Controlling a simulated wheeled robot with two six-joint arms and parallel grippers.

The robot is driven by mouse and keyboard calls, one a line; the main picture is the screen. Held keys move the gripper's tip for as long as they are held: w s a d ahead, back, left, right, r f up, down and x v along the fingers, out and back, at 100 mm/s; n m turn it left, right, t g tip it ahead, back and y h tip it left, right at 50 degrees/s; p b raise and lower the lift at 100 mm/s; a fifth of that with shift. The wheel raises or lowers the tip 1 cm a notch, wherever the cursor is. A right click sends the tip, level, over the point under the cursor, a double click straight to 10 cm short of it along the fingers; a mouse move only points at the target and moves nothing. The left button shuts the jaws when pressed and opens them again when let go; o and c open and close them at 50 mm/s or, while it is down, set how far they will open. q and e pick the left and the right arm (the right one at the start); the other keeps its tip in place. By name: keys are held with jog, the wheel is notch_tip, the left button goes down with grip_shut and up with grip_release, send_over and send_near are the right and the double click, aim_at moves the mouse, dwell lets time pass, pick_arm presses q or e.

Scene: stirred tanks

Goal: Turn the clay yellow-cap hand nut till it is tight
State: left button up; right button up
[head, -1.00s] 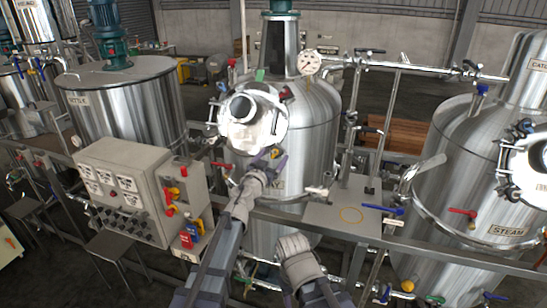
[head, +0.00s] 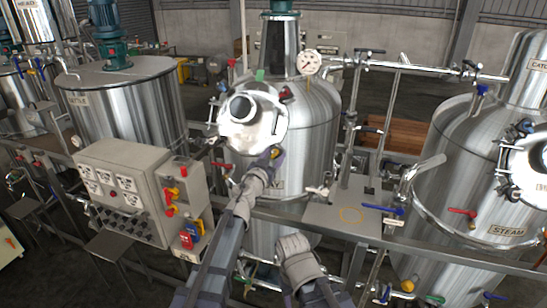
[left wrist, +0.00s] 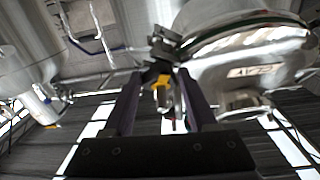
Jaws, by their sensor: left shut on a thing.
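The stirred tank (head: 312,125) in the middle has a round, shiny manway cover (head: 262,130) on its front. The yellow-cap hand nut (head: 277,152) is at the lower right edge of this cover, and only a small yellow-orange spot of it shows in the head view. My left gripper (head: 271,158) is at the nut, shut on it. In the left wrist view the yellow cap (left wrist: 162,81) sits between the two dark fingers, near their tips. The fingers hide part of the nut. My right arm is low in the middle of the head view, and its gripper is not visible.
A grey control box (head: 125,190) with red and yellow switches stands to the left. A pressure gauge (head: 309,64) and pipes are above right. A flat plate (head: 345,222) and another tank (head: 480,180) are to the right.

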pick_arm(q)
jog(key=shift+c, duration=0.8)
jog(key=shift+a+m+h, duration=0.1)
jog(key=shift+m+h, duration=0.2)
jog(key=shift+m, duration=0.1)
jog(key=m, duration=0.1)
jog(key=m+g+h+p, duration=0.1)
jog(key=shift+w+a+r+m, duration=0.15)
jog(key=shift+w+m, duration=0.05)
jog(key=shift+m, duration=0.2)
jog(key=m+g, duration=0.1)
jog(key=m, duration=0.1)
jog(key=m+g+h+p, duration=0.1)
jog(key=m, duration=0.1)
jog(key=m+h+p, duration=0.1)
jog(key=m, duration=0.1)
jog(key=shift+w+a+r+g, duration=0.2)
jog(key=shift+a+r+g, duration=0.05)
jog(key=shift+g, duration=0.15)
jog(key=m+g+p, duration=0.2)
jog(key=m, duration=0.1)
jog(key=m+g+h+p, duration=0.1)
jog(key=m, duration=0.1)
jog(key=shift+w+r+p, duration=0.15)
jog(key=shift+r+p, duration=0.1)
jog(key=shift+p, duration=0.15)
jog(key=shift+m+g+p, duration=0.8)
jog(key=shift+m+p, duration=0.5)
jog(key=shift+m, duration=0.5)
jog(key=shift+f, duration=0.1)
